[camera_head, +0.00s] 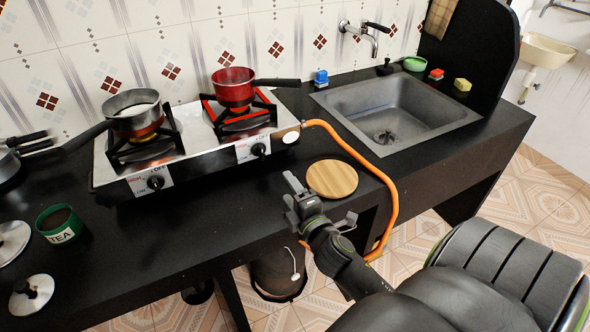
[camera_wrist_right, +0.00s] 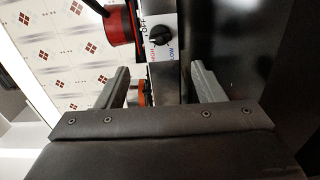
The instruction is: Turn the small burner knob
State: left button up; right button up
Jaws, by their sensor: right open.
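The two-burner stove (camera_head: 200,140) stands on the black counter, with one black knob under each burner on its front panel. The left knob (camera_head: 155,182) is below the grey pan (camera_head: 133,112). The right knob (camera_head: 259,149) is below the red pan (camera_head: 233,88). My right gripper (camera_head: 292,194) is open and empty, in front of the stove and a little right of the right knob, apart from it. In the right wrist view a knob (camera_wrist_right: 159,36) on a panel marked OFF, HIGH and LOW lies beyond the open fingers (camera_wrist_right: 160,88). My left gripper is not in view.
An orange gas hose (camera_head: 392,190) runs from the stove's right end over the counter edge. A round wooden board (camera_head: 332,179) lies right of my gripper. A green TEA tin (camera_head: 60,224) stands at left. The counter before the stove is mostly clear.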

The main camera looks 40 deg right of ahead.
jog(key=shift+v, duration=1.1)
